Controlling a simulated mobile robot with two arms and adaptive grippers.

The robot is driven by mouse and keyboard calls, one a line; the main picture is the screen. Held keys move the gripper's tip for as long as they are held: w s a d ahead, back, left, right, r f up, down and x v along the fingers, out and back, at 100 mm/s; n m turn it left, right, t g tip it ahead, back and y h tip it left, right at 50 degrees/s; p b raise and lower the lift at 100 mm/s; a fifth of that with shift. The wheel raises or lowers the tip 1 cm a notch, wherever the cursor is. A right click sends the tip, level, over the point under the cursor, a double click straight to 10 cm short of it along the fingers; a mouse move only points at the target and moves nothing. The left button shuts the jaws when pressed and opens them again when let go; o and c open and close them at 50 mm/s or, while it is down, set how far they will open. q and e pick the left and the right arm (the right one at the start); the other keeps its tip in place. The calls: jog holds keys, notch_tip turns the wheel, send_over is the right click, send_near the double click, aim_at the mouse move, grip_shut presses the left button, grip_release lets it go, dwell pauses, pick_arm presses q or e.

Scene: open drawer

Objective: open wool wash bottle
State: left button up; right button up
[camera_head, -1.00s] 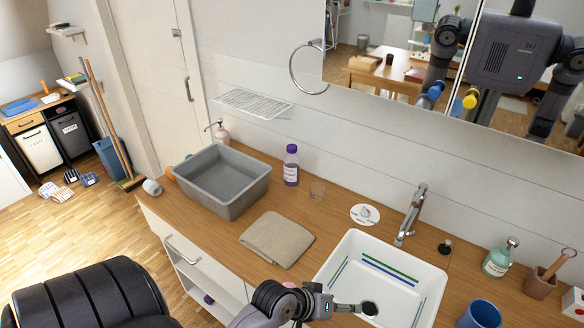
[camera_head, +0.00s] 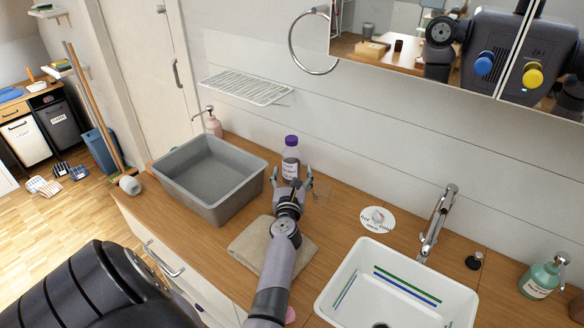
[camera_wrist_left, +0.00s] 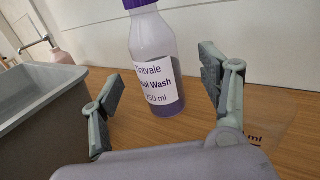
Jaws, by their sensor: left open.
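The wool wash bottle (camera_head: 290,160) stands upright on the wooden counter near the wall, with a purple cap (camera_head: 291,141) on it. In the left wrist view the bottle (camera_wrist_left: 155,70) shows its white label and purple liquid, and its cap (camera_wrist_left: 140,3) is cut off by the top edge. My left gripper (camera_head: 291,176) is open just in front of the bottle. In the left wrist view its fingers (camera_wrist_left: 162,92) are spread, with the bottle beyond and between them, and no contact shows. My right gripper is not in view.
A grey basin (camera_head: 213,212) stands left of the bottle. A folded beige cloth (camera_head: 250,245) lies under my left arm. A clear cup (camera_head: 325,186) is close at the bottle's right. A white sink (camera_head: 340,290) is at right, and a wire rack (camera_head: 245,88) is on the wall.

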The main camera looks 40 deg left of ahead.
aim_at(291, 167)
pick_arm(q)
jog(key=shift+f+x, duration=0.2)
jog(key=shift+x, duration=0.95)
jog(key=x, duration=0.2)
jog(key=b+x, duration=0.1)
jog(key=x, duration=0.1)
jog(key=shift+a+f+b, duration=0.2)
jog(key=shift+a+b, duration=0.1)
jog(key=shift+a, duration=0.1)
jog(key=c, duration=1.4)
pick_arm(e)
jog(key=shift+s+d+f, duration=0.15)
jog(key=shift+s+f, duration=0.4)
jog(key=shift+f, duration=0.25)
